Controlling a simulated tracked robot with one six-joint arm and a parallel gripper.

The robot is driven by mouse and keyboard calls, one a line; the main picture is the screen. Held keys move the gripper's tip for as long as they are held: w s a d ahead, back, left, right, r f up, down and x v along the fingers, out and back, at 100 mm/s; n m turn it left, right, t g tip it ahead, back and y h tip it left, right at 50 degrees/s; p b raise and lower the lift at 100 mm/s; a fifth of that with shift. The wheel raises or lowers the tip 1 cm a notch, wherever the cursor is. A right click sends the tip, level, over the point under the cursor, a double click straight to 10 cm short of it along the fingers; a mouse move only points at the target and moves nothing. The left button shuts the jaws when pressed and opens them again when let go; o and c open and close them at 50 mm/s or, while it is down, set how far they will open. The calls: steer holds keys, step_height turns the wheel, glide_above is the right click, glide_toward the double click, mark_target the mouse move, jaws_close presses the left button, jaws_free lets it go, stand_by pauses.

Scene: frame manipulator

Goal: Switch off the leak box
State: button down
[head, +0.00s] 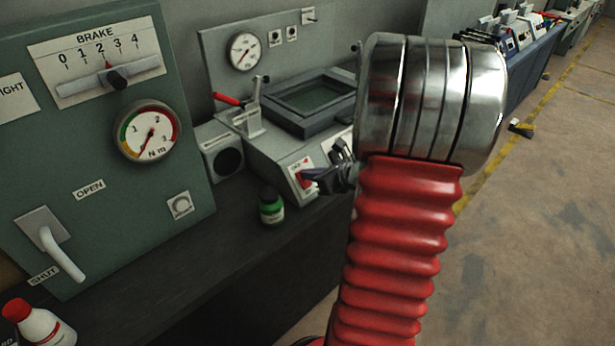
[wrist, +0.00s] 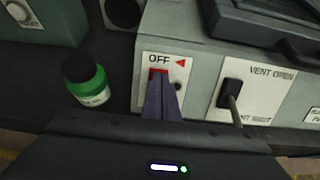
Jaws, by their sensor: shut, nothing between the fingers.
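The leak box (head: 262,150) is a grey bench unit with a dark recessed tray; its front also fills the upper part of the wrist view (wrist: 190,38). A white switch plate (wrist: 147,98) on its front reads OFF beside a red arrow. A red switch (wrist: 157,71) sits under that word, partly hidden by my fingers. My gripper (wrist: 159,82) is shut and empty, its dark fingertips at the lower part of the red switch. I cannot tell whether they touch it. In the head view my gripper (head: 308,174) is at the same plate, low on the box front.
A green bottle (wrist: 86,82) stands left of the switch plate. A black lever (wrist: 230,97) on a VENT OPEN plate is close on the right. A brake panel (head: 100,190) stands at the left. A red-handled clamp (head: 240,102) is on top of the box.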

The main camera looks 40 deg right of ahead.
steer(key=shift+w+a, duration=0.1)
steer(key=shift+a, duration=0.15)
steer(key=shift+w+r, duration=0.1)
steer(key=shift+r, duration=0.15)
steer(key=shift+d+r, duration=0.15)
steer(key=shift+r, duration=0.25)
steer(key=shift+r, duration=0.15)
steer(key=w+r+v, duration=0.1)
steer(key=r+v, duration=0.1)
steer(key=v, duration=1.1)
steer(key=shift+r, duration=0.3)
